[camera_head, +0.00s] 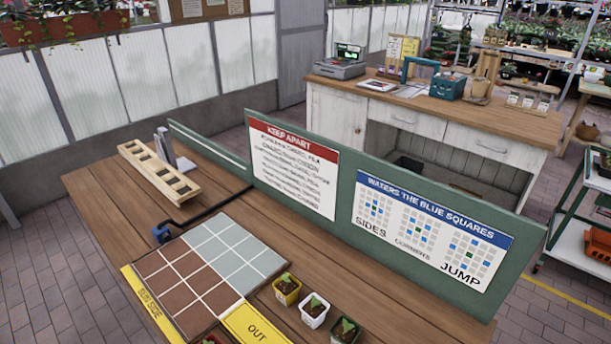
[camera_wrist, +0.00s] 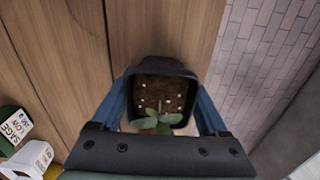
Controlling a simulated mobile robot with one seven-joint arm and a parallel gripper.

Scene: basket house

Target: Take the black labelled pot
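A black pot (camera_wrist: 160,67) with dark soil, pale specks and a small green seedling sits between the two blue fingers of my gripper (camera_wrist: 160,88) in the wrist view. One finger is close against each side of the pot. The frame does not show whether they press on it. The pot's label is hidden. In the head view my gripper and this pot are not visible.
In the wrist view a dark green pot (camera_wrist: 8,112) with a white "SAGE" label and a white pot (camera_wrist: 28,160) are at the lower left. The wooden tabletop (camera_wrist: 60,50) ends at a brick floor (camera_wrist: 260,40). In the head view, yellow (camera_head: 287,292), white (camera_head: 314,312) and green (camera_head: 345,332) pots line the front, and a green board (camera_head: 345,170) crosses the table.

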